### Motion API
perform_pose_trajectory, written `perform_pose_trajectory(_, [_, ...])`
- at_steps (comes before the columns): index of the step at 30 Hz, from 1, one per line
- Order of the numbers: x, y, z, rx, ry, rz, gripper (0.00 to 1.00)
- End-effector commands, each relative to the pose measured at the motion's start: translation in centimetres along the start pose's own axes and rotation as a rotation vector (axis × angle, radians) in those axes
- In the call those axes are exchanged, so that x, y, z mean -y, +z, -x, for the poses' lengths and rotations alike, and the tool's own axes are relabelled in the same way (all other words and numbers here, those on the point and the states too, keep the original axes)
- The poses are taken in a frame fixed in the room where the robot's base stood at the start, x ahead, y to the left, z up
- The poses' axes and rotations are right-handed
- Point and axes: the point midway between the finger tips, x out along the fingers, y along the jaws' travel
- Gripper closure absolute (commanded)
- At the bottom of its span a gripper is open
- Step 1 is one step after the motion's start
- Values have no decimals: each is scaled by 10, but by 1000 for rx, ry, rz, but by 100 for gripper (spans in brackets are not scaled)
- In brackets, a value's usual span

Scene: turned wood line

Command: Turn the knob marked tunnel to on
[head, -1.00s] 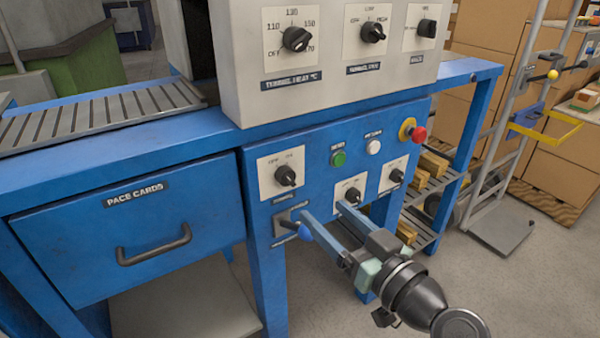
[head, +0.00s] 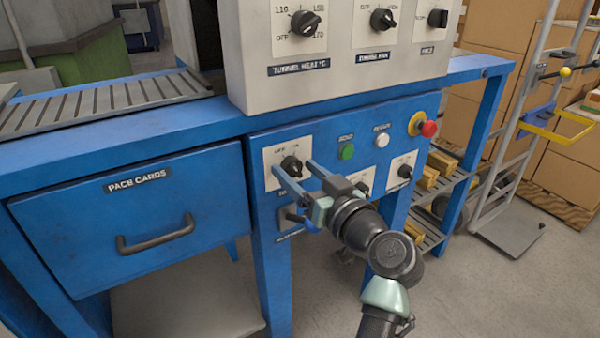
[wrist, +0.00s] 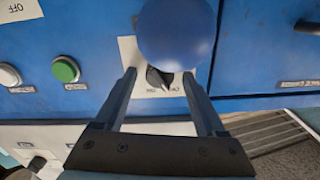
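A black rotary knob (head: 291,166) sits on a pale plate marked OFF and ON at the upper left of the blue lower panel. Its name label is partly covered and not readable. My gripper (head: 296,178) is open, its two fingers reaching toward this plate. In the wrist view the knob (wrist: 158,82) appears upside down between the fingertips of my gripper (wrist: 160,80). I cannot tell whether either finger touches it, nor its exact setting. A blue ball (wrist: 176,34), seemingly the end of the lever below, hides part of the plate.
Two more black knobs share the panel; the right one (head: 404,171) shows clearly, the middle one is mostly behind my arm. A green button (head: 346,152), a white button (head: 381,140) and a red emergency stop (head: 428,129) are nearby. The drawer (head: 140,215) is shut.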

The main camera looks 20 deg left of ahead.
Motion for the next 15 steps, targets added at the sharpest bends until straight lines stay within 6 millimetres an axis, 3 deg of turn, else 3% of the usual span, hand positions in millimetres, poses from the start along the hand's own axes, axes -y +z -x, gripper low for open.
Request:
perform_pose_trajectory(2, [0,0,0,0,0,0,42])
perform_pose_trajectory(11, [0,0,0,0,0,0,96])
perform_pose_trajectory(15, [0,0,0,0,0,0,100])
